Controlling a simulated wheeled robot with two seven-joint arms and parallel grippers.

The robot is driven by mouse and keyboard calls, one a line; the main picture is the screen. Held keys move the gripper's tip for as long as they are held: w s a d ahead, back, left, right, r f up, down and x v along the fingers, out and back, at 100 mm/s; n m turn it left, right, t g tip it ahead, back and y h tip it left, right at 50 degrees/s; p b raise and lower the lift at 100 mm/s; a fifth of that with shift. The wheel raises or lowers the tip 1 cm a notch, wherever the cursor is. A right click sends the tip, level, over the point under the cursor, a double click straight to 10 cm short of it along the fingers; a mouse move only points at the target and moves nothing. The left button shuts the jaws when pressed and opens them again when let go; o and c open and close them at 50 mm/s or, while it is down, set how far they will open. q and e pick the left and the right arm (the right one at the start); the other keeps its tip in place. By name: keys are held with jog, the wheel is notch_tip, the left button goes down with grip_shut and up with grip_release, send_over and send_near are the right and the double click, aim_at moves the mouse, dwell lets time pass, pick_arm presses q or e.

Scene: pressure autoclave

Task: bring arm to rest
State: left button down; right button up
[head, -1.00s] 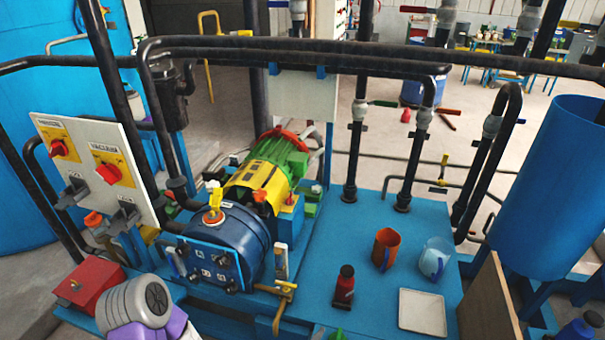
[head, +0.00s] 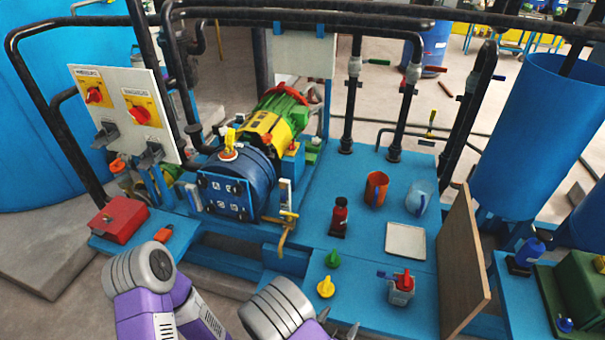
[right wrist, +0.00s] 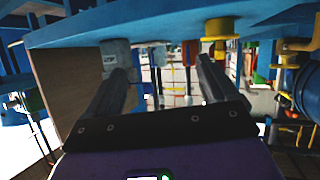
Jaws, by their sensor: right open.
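My right gripper (head: 338,326) is at the bottom edge of the head view, in front of the blue bench (head: 345,270), partly cut off. In the right wrist view its two dark fingers (right wrist: 160,88) are spread apart with nothing between them. That view shows the bench upside down along the top, with the yellow cone-shaped piece (right wrist: 220,35) near the right finger. My left arm (head: 155,290), purple and grey, shows at the lower left of the head view. Its gripper is outside the frame.
The bench carries a yellow piece (head: 326,287), a green piece (head: 333,258), a valve block (head: 402,290), a dark red bottle (head: 339,217), an orange mug (head: 376,188), a clear jug (head: 420,197) and a tray (head: 405,240). A board (head: 462,265) stands right. The blue vessel (head: 240,180) is left.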

jog(key=s+f+n+g+y+p, duration=0.1)
jog(key=s+f+g+y+p, duration=0.2)
jog(key=s+f+g+y, duration=0.3)
jog(key=s+r+n+g+y+p, duration=0.1)
jog(key=s+r+n+g+y, duration=0.1)
jog(key=s+r+g+y, duration=0.1)
jog(key=s+g+y, duration=0.1)
jog(key=s+y, duration=0.1)
jog(key=s, duration=0.1)
jog(key=shift+s+a+g+y+p, duration=0.15)
jog(key=shift+a+g+y+p, duration=0.15)
jog(key=shift+g+p, duration=0.1)
dwell(0.3)
